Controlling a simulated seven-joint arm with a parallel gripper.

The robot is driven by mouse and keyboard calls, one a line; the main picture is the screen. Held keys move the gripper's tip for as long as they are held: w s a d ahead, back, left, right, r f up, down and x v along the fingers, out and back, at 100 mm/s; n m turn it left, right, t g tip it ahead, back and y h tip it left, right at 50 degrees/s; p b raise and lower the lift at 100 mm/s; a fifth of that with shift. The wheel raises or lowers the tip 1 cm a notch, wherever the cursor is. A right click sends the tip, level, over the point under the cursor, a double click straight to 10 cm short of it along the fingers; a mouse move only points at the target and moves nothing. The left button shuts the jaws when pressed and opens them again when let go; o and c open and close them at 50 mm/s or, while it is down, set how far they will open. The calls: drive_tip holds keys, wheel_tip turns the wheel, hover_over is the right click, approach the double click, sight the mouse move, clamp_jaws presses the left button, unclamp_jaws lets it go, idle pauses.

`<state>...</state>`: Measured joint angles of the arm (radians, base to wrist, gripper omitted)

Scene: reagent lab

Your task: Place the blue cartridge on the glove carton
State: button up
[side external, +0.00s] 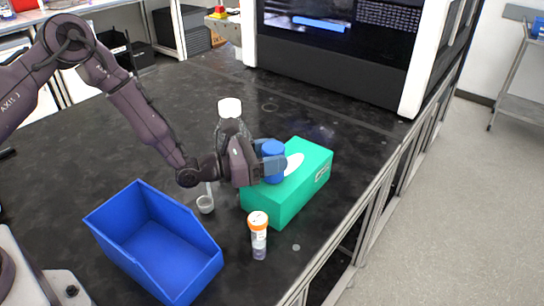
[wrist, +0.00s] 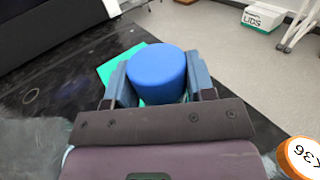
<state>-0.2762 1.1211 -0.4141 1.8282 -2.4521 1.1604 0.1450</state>
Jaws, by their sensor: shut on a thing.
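The blue cartridge (side external: 273,163) is a short upright cylinder at the left end of the green glove carton (side external: 291,199). My gripper (side external: 271,158) is shut on it from the left. In the wrist view the cartridge (wrist: 157,74) sits between the two fingers of my gripper (wrist: 160,82). The carton (wrist: 112,67) shows behind and below it, mostly hidden. The cartridge is over the carton's top near its white oval opening; I cannot tell whether its base touches the top.
An orange-capped vial (side external: 258,236) stands in front of the carton. A white-capped bottle (side external: 230,108) stands behind my gripper. A small scoop (side external: 205,204) and a blue open bin (side external: 154,238) are to the left. The black bench is clear behind the carton.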

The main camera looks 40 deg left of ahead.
drive_tip(key=shift+f, duration=0.25)
drive_tip(key=shift+f, duration=0.15)
drive_tip(key=o, duration=0.9)
drive_tip(key=shift+o, duration=0.2)
